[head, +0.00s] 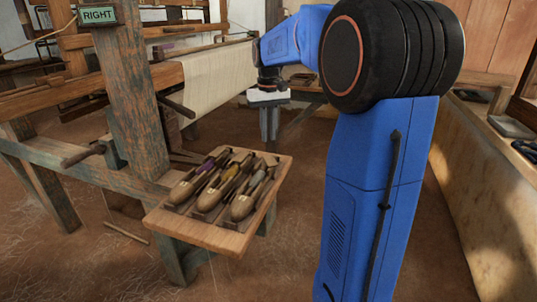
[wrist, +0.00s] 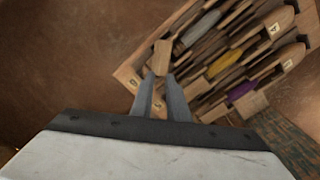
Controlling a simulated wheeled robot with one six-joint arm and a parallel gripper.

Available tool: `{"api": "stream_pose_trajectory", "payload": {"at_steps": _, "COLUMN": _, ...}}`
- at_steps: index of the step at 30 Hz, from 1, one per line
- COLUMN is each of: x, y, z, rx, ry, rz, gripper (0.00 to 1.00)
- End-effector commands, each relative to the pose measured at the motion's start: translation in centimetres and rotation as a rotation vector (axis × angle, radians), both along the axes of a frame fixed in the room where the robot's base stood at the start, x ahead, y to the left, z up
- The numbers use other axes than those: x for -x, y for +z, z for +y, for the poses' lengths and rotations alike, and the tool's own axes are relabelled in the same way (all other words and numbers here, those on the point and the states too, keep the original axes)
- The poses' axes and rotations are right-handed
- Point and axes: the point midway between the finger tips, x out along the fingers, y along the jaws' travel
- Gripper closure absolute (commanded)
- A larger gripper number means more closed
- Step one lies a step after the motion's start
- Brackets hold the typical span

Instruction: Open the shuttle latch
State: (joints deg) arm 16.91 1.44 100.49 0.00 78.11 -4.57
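Three wooden shuttles lie side by side in a wooden tray (head: 200,234): one with purple yarn (head: 207,165), one with yellow (head: 231,180), one with grey-blue (head: 252,186). The wrist view shows the same purple (wrist: 242,90), yellow (wrist: 225,60) and grey (wrist: 203,26) yarn. My gripper (wrist: 161,78) has its two fingers apart with a narrow gap. A pale wooden block (wrist: 161,57) shows just past the fingertips; I cannot tell whether they touch it. In the head view my gripper is beyond and above the tray, its fingers not visible. I cannot make out a latch for certain.
The wooden loom frame (head: 138,90) with a green RIGHT sign (head: 98,15) stands left of the tray. Pale cloth (head: 215,80) stretches behind it. A low wall (head: 465,170) runs along the right. The earthen floor in front is mostly clear.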

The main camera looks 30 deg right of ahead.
Motion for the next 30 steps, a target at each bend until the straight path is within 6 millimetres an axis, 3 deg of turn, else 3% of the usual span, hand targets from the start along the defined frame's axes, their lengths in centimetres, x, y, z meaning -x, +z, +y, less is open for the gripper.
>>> {"api": "stream_pose_trajectory", "payload": {"at_steps": 9, "x": 0.1, "y": -5.5, "z": 0.0, "rx": 0.0, "ry": 0.0, "rz": 0.002, "gripper": 0.86}}
{"api": "stream_pose_trajectory", "payload": {"at_steps": 15, "x": 0.0, "y": -7.6, "z": 0.0, "rx": 0.0, "ry": 0.0, "rz": 0.001, "gripper": 0.86}}
{"api": "stream_pose_trajectory", "payload": {"at_steps": 28, "x": 0.0, "y": -8.4, "z": 0.0, "rx": 0.0, "ry": 0.0, "rz": -0.001, "gripper": 0.86}}
{"api": "stream_pose_trajectory", "payload": {"at_steps": 30, "x": 0.0, "y": -8.4, "z": 0.0, "rx": 0.0, "ry": 0.0, "rz": -0.001, "gripper": 1.0}}
